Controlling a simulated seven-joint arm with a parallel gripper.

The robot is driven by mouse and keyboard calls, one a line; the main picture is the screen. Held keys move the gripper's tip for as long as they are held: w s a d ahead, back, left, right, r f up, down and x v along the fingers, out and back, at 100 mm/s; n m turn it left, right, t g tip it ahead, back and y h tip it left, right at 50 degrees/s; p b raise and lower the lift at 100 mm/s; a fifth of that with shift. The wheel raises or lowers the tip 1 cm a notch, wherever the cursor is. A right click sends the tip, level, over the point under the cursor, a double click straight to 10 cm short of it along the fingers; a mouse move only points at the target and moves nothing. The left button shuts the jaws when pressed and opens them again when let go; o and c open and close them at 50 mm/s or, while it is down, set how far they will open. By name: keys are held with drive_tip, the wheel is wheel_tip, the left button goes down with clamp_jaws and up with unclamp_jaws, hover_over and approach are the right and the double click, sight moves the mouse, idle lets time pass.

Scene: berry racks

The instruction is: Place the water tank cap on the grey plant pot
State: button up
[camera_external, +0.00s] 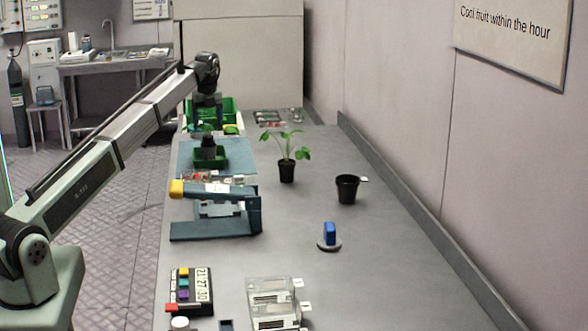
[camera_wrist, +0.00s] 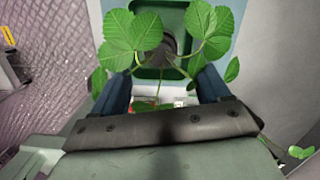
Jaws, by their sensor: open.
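A blue upright block on a round grey disc, which looks like the water tank cap (camera_external: 329,238), stands on the bench right of centre. A dark pot with a pale tag, possibly the grey plant pot (camera_external: 347,190), stands farther back; no plant shows in it. My gripper (camera_external: 207,125) is open at the back left, above a green tray, well away from both. In the wrist view the open fingers (camera_wrist: 164,92) have green leaves (camera_wrist: 138,32) around and above them. Nothing is seen held. Neither the cap nor the tagged pot is recognisable in the wrist view.
A potted seedling (camera_external: 286,170) stands left of the dark pot. A green tray (camera_external: 222,158) holds a dark object. A blue stand (camera_external: 255,215) with a yellow end, a button panel (camera_external: 180,292) and clear boxes (camera_external: 274,305) lie nearer. The bench's right side is clear.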

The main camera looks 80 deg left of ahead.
sight(209, 138)
wheel_tip(209, 138, up, 7)
drive_tip(key=shift+d+f, duration=0.2)
drive_tip(key=shift+d, duration=0.15)
idle(0.3)
